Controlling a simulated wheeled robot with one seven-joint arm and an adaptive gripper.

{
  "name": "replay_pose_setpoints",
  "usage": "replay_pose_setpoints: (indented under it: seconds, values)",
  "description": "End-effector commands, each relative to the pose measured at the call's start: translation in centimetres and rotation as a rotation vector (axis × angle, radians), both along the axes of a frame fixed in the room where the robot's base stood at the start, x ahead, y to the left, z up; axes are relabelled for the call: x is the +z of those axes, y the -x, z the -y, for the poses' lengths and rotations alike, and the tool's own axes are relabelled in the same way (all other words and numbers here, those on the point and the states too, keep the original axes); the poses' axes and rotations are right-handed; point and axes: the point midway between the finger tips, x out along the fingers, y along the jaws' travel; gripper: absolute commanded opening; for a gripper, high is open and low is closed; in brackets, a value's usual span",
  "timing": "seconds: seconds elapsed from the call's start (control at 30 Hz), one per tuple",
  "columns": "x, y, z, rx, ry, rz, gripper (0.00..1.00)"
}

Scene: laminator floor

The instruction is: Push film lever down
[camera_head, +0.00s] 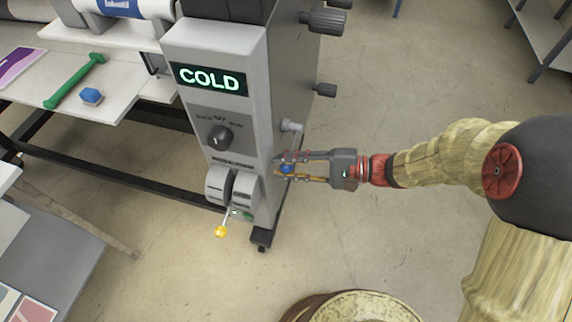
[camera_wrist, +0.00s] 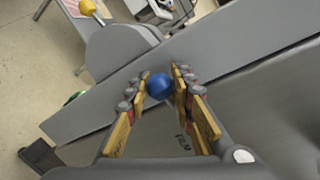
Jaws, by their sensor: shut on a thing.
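The film lever ends in a round blue knob (camera_head: 287,169) on the right side of the grey laminator end housing (camera_head: 222,95). My gripper (camera_head: 283,167) reaches in from the right and is shut on this knob. In the wrist view the blue knob (camera_wrist: 160,86) sits between the tips of my gripper (camera_wrist: 158,85). A dark "FILM" label (camera_wrist: 183,142) shows between the fingers, below the knob.
A lever with a yellow knob (camera_head: 221,231) sticks out of the housing's lower front. A lit "COLD" display (camera_head: 210,79) and a black dial (camera_head: 219,138) are above it. Dark knobs (camera_head: 325,90) project from the housing's right side.

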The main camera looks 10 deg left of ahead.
Motion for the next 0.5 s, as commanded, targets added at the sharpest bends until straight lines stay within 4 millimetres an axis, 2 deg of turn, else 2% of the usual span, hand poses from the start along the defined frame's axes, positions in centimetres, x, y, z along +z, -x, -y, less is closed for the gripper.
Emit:
replay_pose_setpoints:
  seconds: [0.03,0.1,0.5]
  values:
    - [-0.88,0.10,0.03,0.000,0.005,0.015,0.00]
    - [-1.19,0.07,0.02,-0.001,0.008,0.044,0.00]
    - [-1.73,-0.04,0.03,-0.001,0.013,0.110,0.00]
